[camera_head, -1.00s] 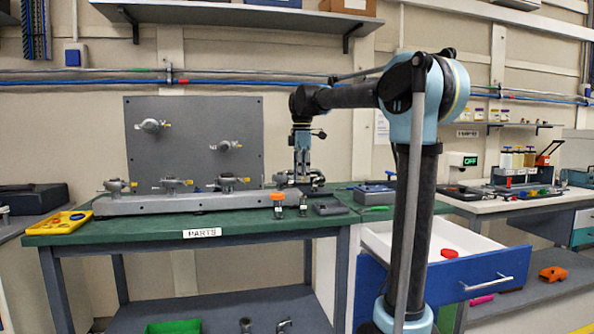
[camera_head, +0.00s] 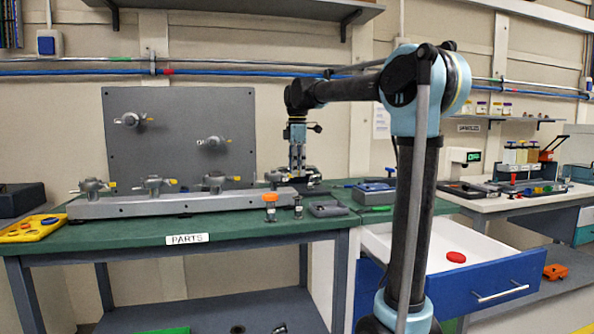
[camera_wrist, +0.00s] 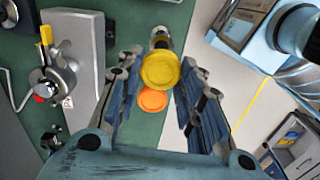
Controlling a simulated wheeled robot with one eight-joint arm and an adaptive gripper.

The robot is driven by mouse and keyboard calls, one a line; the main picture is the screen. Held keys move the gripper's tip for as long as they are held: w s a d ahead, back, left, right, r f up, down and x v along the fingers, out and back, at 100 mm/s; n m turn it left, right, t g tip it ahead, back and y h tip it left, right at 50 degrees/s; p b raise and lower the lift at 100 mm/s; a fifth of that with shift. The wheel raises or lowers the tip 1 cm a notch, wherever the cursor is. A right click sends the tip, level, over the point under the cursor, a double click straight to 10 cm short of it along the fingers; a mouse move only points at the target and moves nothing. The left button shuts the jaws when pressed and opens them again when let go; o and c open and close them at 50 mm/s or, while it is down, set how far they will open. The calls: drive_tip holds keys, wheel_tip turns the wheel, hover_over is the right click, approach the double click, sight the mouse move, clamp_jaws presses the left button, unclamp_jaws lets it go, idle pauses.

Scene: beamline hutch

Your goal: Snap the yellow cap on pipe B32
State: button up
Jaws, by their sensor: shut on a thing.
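The yellow cap (camera_wrist: 160,71) is a round disc held between the fingertips of my gripper (camera_wrist: 161,78) in the wrist view. In the head view my gripper (camera_head: 297,168) points down above the right end of the green bench, beside the grey manifold. The cap cannot be made out there. Several grey pipe fittings with yellow levers stand on the manifold (camera_head: 180,205); one fitting (camera_wrist: 62,75) shows at the left of the wrist view. I cannot read which pipe is B32.
An orange-topped part (camera_head: 270,206) and a small metal part (camera_head: 298,208) stand near the bench front. A grey tray (camera_head: 327,209) lies to their right. A yellow tray (camera_head: 30,229) is at the left end. A blue-fronted drawer (camera_head: 478,284) is open at the right.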

sight(297, 197)
drive_tip(key=shift+f, duration=0.1)
drive_tip(key=shift+f, duration=3.25)
drive_tip(key=shift+s+f, duration=0.1)
drive_tip(key=shift+f, duration=0.45)
drive_tip(key=o, duration=0.8)
